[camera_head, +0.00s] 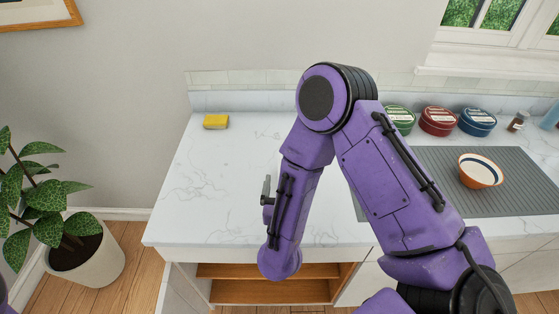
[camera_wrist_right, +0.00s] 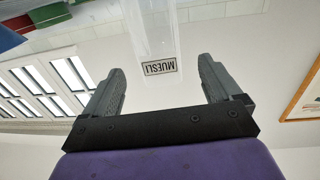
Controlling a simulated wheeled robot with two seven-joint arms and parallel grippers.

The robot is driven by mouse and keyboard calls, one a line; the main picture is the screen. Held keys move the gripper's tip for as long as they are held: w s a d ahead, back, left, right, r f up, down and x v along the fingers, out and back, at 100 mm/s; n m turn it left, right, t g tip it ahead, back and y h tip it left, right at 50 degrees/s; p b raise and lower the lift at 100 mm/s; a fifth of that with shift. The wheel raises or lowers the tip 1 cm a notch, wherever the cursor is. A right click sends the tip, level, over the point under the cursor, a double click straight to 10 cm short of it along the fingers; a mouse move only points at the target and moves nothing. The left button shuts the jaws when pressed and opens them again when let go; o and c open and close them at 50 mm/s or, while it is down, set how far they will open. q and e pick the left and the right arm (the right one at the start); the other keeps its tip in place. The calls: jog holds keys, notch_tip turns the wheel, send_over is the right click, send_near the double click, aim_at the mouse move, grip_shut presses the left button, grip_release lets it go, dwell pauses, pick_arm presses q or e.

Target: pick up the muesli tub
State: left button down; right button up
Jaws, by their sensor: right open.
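The muesli tub (camera_wrist_right: 150,35) is a pale, see-through container with a label that reads MUESLI, upside down in the right wrist view. My right gripper (camera_wrist_right: 161,66) is open, with one grey finger on each side of the label in that view. Gaps show between the fingers and the tub, and I cannot tell how far ahead the tub stands. In the head view my right arm covers the middle of the counter, and only a grey part of the right gripper (camera_head: 267,190) shows; the tub is hidden there. My left gripper is not in view.
A yellow sponge (camera_head: 215,121) lies at the back left of the white counter (camera_head: 200,190). Green, red (camera_head: 437,121) and blue tins stand at the back right. A bowl (camera_head: 480,171) sits on a grey ribbed mat (camera_head: 520,190). A potted plant (camera_head: 88,255) stands left.

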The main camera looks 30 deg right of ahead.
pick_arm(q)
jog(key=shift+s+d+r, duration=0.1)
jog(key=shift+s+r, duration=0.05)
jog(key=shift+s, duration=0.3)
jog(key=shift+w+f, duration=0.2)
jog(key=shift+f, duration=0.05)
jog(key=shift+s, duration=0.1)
pick_arm(e)
jog(key=x, duration=0.9)
jog(key=shift+d+r, duration=0.15)
jog(key=shift+d, duration=0.1)
